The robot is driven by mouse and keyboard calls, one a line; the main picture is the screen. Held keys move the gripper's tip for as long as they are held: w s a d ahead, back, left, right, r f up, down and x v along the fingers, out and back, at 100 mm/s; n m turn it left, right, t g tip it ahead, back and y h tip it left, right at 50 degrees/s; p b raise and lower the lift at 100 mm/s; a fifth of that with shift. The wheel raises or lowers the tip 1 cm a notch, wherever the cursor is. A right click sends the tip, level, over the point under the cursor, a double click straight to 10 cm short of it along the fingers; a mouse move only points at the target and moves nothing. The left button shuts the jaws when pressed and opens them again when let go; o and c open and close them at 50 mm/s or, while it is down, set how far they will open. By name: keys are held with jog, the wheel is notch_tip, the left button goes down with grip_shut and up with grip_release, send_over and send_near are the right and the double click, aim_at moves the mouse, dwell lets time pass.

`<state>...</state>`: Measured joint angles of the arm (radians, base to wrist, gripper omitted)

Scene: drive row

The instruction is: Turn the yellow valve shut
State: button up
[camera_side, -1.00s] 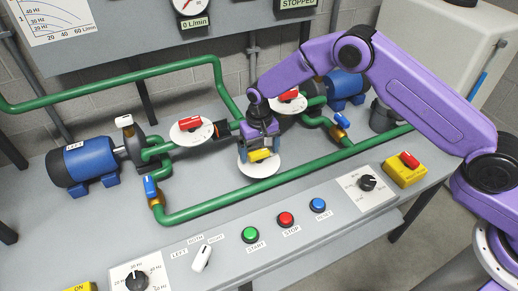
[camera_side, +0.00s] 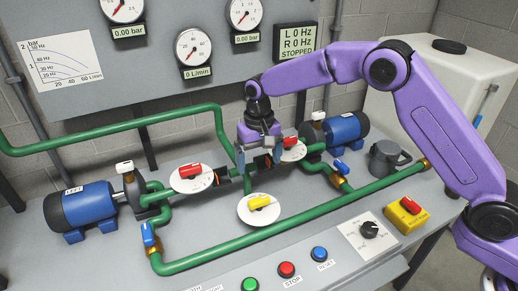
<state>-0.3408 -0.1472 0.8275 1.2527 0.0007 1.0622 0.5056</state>
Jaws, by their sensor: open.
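The yellow valve handle (camera_side: 260,202) sits on a round white dial plate (camera_side: 258,216), just in front of the middle of the pipework. The handle lies nearly crosswise in the picture, its right end slightly higher. The marks on the plate are too small to read. My gripper (camera_side: 262,158) is open and empty, above and behind the yellow handle and apart from it. It hangs between the two red-handled valves, covering part of the pipe behind.
Red valve handles (camera_side: 191,171) (camera_side: 290,143) flank my gripper on white dials. Blue valve handles (camera_side: 148,234) (camera_side: 337,148) stand on the green pipes (camera_side: 290,222). Push buttons (camera_side: 287,269) line the front panel. The display (camera_side: 297,43) reads 0 Hz and STOPPED.

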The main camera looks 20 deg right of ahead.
jog(key=shift+r, duration=1.55)
jog(key=s+d+r+n, duration=0.3)
jog(key=s, duration=0.6)
jog(key=s+d+r+n, duration=0.3)
jog(key=s, duration=0.5)
jog(key=s+d+n, duration=0.3)
jog(key=s+d, duration=0.5)
jog(key=s, duration=0.3)
jog(key=s+d+f+n, duration=0.1)
jog(key=s+d+n, duration=0.2)
jog(key=s+d, duration=0.4)
jog(key=s, duration=0.3)
jog(key=shift+s+d+n, duration=0.35)
jog(key=shift+n, duration=0.05)
